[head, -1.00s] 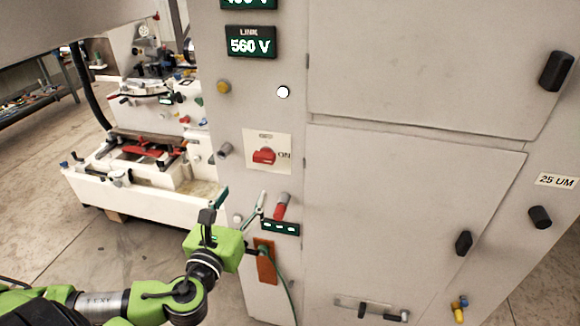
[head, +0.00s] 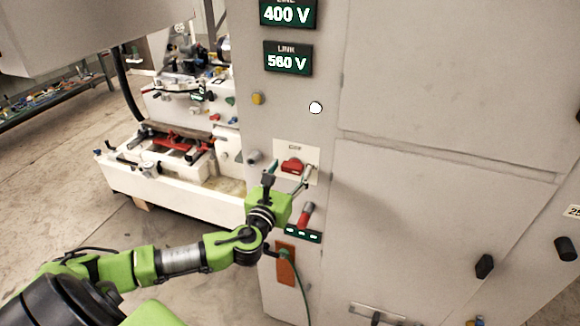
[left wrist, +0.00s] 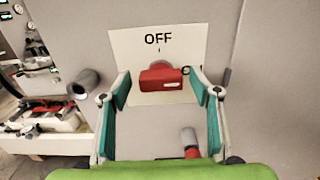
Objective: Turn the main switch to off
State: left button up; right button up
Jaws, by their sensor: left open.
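The main switch (head: 292,166) is a red knob on a pale plate on the grey cabinet front. In the left wrist view the red knob (left wrist: 162,78) lies crosswise under the word OFF, with part of another label showing at its right end. My left gripper (head: 288,174) is open in front of the plate. In the left wrist view its two fingers (left wrist: 160,92) stand to the left and right of the knob, apart from it, with nothing held. I cannot tell exactly how far the fingertips are from the plate. My right gripper is not in view.
A red-handled lever (head: 306,214) sits below the switch on the cabinet, above an orange tag (head: 286,266) with a green cord. A grey knob (head: 254,156) juts out left of the plate. Voltage displays (head: 288,58) are above. A white machine (head: 170,180) stands behind at left.

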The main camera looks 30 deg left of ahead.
pick_arm(q)
jog(key=shift+w, duration=0.2)
jog(key=c, duration=1.1)
